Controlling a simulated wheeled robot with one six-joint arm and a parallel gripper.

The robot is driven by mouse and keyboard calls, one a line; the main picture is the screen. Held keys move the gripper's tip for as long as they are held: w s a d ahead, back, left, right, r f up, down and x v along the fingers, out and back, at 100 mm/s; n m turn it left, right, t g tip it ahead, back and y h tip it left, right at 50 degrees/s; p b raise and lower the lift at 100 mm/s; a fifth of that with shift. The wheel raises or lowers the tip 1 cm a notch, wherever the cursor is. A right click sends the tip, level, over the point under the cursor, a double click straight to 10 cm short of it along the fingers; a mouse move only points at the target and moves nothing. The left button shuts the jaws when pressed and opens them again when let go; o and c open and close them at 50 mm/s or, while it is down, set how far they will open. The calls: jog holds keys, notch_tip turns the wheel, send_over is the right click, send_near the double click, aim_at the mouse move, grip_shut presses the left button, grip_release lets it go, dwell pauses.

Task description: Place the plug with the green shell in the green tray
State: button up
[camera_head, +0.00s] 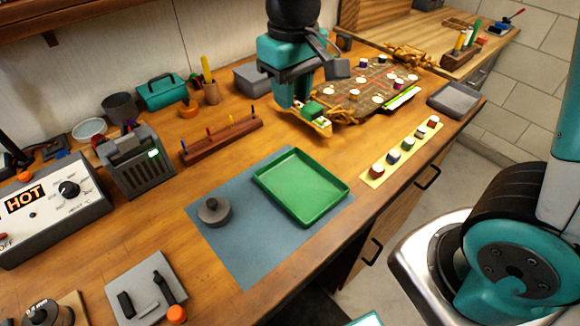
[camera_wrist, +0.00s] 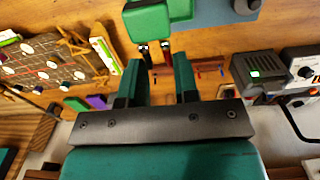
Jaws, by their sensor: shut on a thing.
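My gripper (camera_wrist: 158,62) points down in the wrist view, its two fingers shut on the plug with the green shell. The green shell (camera_wrist: 147,22) shows just beyond the fingertips, with two short dark-ended leads on its near side. In the head view the green plug (camera_head: 313,108) is at my gripper (camera_head: 308,101), at the left edge of the brown board. The exact contact between fingers and plug is hard to make out. The green tray (camera_head: 298,186) lies empty on a blue-grey mat, in front of my gripper. Part of the tray seems to show behind the shell in the wrist view.
A dark round weight (camera_head: 214,211) sits on the mat (camera_head: 245,258) left of the tray. A brown board (camera_head: 350,105) with white discs lies behind right. A wooden rack (camera_head: 222,139) stands left of my gripper. A yellow strip (camera_head: 402,152) with several small pots lies right of the tray.

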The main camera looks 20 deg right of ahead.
aim_at(291, 178)
notch_tip(291, 178, down, 20)
jog(key=shift+r+p, duration=0.15)
jog(key=shift+p, duration=0.25)
jog(key=o, duration=0.9)
notch_tip(291, 178, up, 12)
jog(key=b, duration=0.1)
jog(key=s+a+r+n+y, duration=0.1)
jog(key=s+r+y, duration=0.1)
jog(key=s+r, duration=0.3)
jog(key=s+a+r+n+y, duration=0.2)
jog(key=s+r, duration=0.3)
jog(key=s, duration=0.6)
jog(key=shift+s+a+r+n, duration=0.2)
jog(key=shift+a+r+n, duration=0.05)
jog(key=shift+r+n, duration=0.1)
